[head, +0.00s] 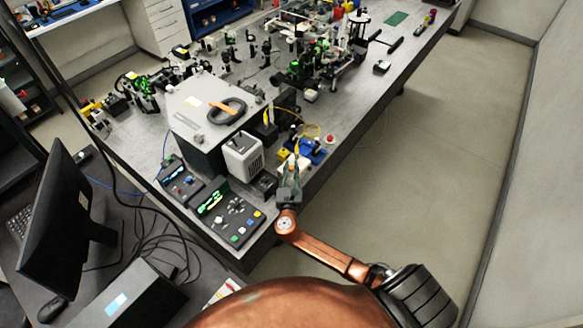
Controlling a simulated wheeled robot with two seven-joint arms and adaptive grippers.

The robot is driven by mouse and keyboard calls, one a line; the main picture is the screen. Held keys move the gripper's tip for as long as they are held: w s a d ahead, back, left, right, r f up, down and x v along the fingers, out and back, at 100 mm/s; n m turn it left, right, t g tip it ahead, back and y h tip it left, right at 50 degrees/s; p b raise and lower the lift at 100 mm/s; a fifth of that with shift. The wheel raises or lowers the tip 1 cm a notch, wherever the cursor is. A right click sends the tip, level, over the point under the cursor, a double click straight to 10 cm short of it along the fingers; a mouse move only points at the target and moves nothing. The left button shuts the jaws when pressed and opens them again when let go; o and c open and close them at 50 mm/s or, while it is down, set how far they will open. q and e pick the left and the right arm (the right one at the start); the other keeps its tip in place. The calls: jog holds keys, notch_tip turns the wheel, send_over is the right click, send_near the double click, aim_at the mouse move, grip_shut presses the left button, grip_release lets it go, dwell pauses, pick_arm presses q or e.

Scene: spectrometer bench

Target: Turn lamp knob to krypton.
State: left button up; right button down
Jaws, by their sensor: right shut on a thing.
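My right gripper (291,172) reaches over the front edge of the optical bench, pointing away from me. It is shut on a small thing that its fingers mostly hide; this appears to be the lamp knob. The knob's setting and the krypton mark cannot be read. A white box with a slotted front (242,156), perhaps the lamp housing, stands just left of the gripper. A small dark box (264,184) sits between them. My left gripper is not in view.
A blue stage (313,151) with yellow fibre lies just beyond the gripper. Control panels with buttons (232,217) stand left of it. Crowded optics (310,62) fill the far bench. A monitor (50,225) and cables are at left. The floor at right (440,150) is clear.

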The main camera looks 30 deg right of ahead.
jog(key=c, duration=1.8)
grip_release()
jog(key=shift+c, duration=0.2)
jog(key=v, duration=1.2)
